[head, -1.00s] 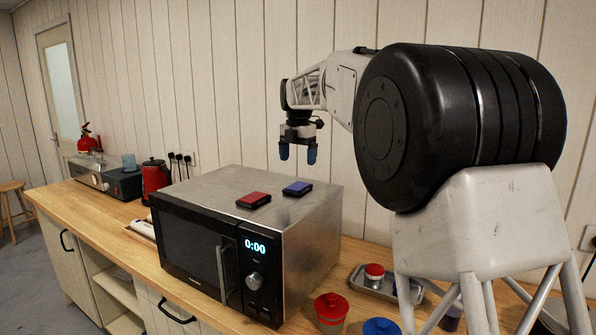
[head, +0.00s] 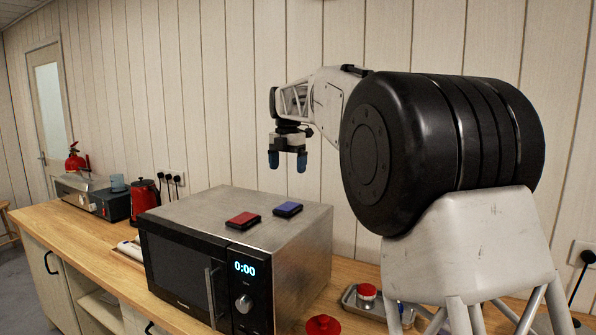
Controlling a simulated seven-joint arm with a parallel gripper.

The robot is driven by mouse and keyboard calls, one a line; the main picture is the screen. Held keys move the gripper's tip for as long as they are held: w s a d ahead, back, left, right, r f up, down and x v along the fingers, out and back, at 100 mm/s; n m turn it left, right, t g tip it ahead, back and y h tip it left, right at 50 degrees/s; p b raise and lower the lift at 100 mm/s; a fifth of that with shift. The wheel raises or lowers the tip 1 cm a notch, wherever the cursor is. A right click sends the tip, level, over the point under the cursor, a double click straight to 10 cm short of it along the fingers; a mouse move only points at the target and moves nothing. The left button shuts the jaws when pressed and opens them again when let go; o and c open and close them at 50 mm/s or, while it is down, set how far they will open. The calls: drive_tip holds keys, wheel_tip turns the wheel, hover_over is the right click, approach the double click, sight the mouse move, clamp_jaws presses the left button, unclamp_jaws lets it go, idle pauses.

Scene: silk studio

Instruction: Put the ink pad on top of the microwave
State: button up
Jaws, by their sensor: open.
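A microwave (head: 190,209) with a steel top and a black front stands on the wooden counter. Two ink pads lie flat on its top, a red one (head: 243,220) toward the front and a blue one (head: 288,209) behind and to the right. They are apart from each other. My gripper (head: 288,163) hangs above the rear of the microwave top with its blue-tipped fingers pointing down. It is open and empty, clear of both pads.
A red kettle (head: 144,198) stands left of the microwave. A metal tray (head: 351,298) with a red-topped item (head: 366,292) lies to the right, and a red lid (head: 323,325) is in front of it. The microwave top's left part is bare.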

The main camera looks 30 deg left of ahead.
drive_tip(key=shift+d, duration=0.15)
drive_tip(key=s+d+r+m, duration=0.2)
drive_tip(key=d+m, duration=0.6)
drive_tip(key=d, duration=1.4)
drive_tip(key=s+d+f+m+t, duration=0.1)
drive_tip(key=s+d+m, duration=0.35)
drive_tip(key=d, duration=0.55)
drive_tip(key=s+d+f+m, duration=0.1)
drive_tip(key=s+d+m, duration=0.35)
drive_tip(key=d, duration=0.55)
drive_tip(key=s+d+f+m, duration=0.6)
drive_tip(key=s+d+f, duration=0.1)
drive_tip(key=s, duration=0.3)
drive_tip(key=s+d+f+m+t, duration=0.1)
drive_tip(key=s+d+f+m, duration=0.5)
drive_tip(key=s+d, duration=0.4)
drive_tip(key=s+d+f+m, duration=0.7)
drive_tip(key=s+d+f, duration=0.1)
drive_tip(key=s, duration=0.4)
drive_tip(key=shift+d+t, duration=0.3)
